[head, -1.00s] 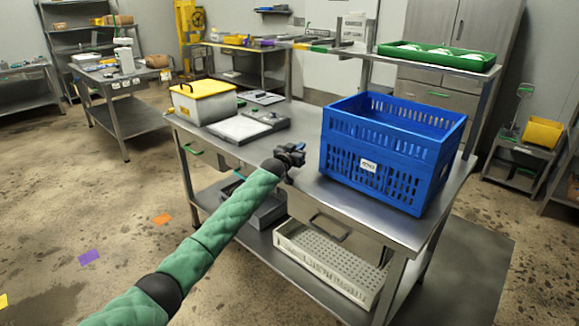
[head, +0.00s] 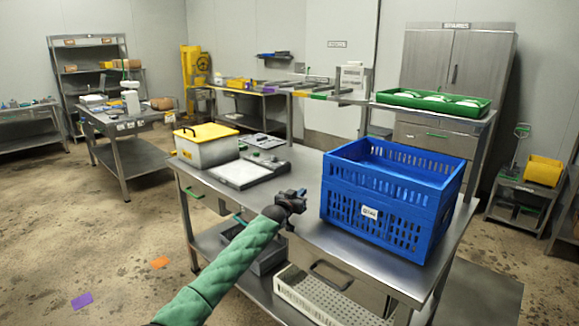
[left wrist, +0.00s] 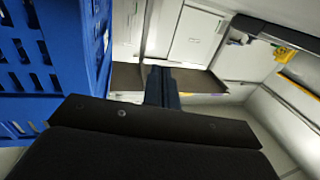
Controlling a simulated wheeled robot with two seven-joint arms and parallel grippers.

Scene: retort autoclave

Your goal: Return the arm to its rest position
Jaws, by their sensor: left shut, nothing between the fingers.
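My left arm, in a green quilted sleeve, comes in from the bottom of the head view. My left gripper (head: 297,197) is shut and empty. It is at the front edge of the steel table (head: 300,188), just left of the blue crate (head: 385,218). In the left wrist view the dark fingers (left wrist: 161,88) are together, and the blue crate (left wrist: 45,50) fills the left side. I cannot tell whether the gripper touches the table. My right gripper is in neither view.
A yellow-lidded box (head: 206,152) and a flat scale (head: 240,173) stand on the table's left part. A white perforated tray (head: 325,300) and a grey bin (head: 268,262) are on the lower shelf. A green tray (head: 433,101) sits on the raised shelf behind. Floor at left is open.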

